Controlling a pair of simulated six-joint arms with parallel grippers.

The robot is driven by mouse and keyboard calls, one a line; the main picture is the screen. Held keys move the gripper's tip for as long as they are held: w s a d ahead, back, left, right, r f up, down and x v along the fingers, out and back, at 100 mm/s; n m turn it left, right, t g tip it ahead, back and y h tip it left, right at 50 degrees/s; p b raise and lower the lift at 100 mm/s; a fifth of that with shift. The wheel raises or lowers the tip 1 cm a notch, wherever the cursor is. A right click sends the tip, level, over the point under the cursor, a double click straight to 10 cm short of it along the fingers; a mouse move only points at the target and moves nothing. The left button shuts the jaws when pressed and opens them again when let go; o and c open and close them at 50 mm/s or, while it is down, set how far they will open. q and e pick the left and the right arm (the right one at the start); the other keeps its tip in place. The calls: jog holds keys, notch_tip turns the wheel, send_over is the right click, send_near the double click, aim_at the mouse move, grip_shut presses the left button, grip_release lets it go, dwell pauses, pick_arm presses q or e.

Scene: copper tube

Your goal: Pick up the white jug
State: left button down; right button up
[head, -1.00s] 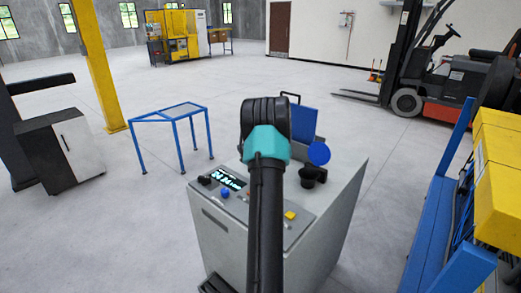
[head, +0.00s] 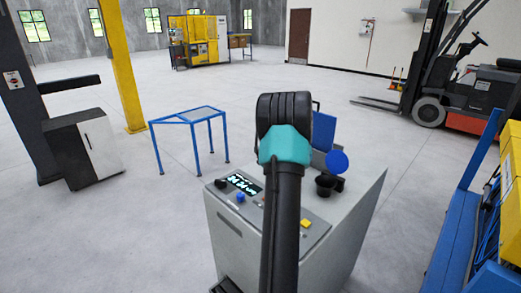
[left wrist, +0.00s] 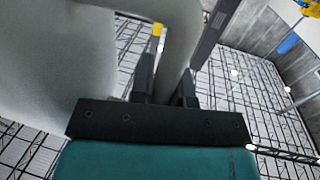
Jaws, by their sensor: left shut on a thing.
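The white jug (left wrist: 62,52) fills the upper left of the left wrist view, very close to the camera, and runs out of the frame. Its handle (left wrist: 178,45) curves down between the dark fingers of my left gripper (left wrist: 167,84). The gripper is shut on the handle. In the head view I see my arm with its teal joint, but the jug does not show and I cannot make out the fingers. My right gripper is in neither view.
A grey control cabinet (head: 340,225) with a display and buttons stands just beyond my arm. A blue-framed table (head: 188,117) stands behind it to the left. Yellow boxes (head: 512,165) and a blue frame (head: 455,240) are at the right. Open floor (head: 90,225) lies at the left.

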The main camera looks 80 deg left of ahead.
pick_arm(q)
jog(key=s+d+r, duration=0.1)
jog(key=d, duration=1.1)
jog(key=shift+d+r, duration=0.15)
notch_tip(320, 180, up, 17)
dwell(1.8)
